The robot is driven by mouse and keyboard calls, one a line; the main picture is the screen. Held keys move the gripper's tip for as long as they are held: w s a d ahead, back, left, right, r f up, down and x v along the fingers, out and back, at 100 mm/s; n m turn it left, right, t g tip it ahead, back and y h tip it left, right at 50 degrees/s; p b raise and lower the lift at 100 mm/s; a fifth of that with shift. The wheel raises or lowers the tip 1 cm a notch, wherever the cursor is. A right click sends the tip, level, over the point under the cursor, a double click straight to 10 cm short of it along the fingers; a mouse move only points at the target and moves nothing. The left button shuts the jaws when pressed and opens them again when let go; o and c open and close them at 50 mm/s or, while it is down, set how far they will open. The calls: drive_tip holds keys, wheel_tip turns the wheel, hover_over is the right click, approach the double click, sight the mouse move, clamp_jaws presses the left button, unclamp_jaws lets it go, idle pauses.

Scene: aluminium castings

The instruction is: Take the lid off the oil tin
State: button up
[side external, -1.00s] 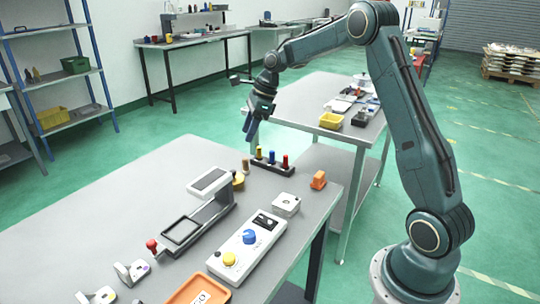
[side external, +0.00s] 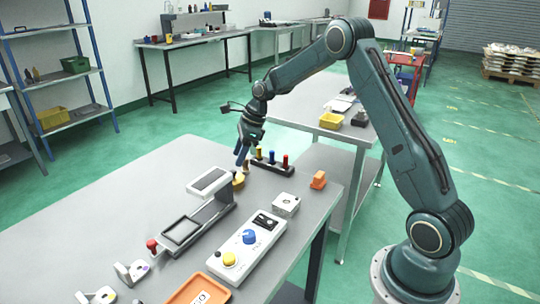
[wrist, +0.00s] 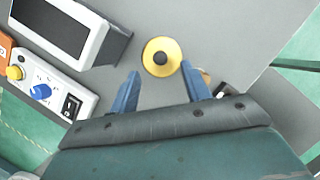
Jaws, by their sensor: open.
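The oil tin shows in the wrist view as a round yellow top, its lid (wrist: 174,68), with a small dark knob in the middle. In the side view the yellow tin (side external: 238,183) stands on the grey table behind the press-like grey device, partly hidden. My gripper (side external: 241,160) hangs just above the tin, pointing down. In the wrist view my gripper (wrist: 162,78) is open, its two blue fingers apart, with the lid centred ahead of and between the fingertips. It appears not to touch the lid. The tin's body below the lid is mostly hidden.
The grey device (side external: 196,215) stands close in front of the tin. A dark rack (side external: 272,167) with coloured pegs is to the right. A tan piece (wrist: 205,77) lies by the right finger.

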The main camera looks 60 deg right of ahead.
sight(233, 171)
drive_tip(key=shift+f, duration=0.15)
drive_tip(key=shift+x, duration=2.55)
clamp_jaws()
wheel_tip(233, 171, up, 10)
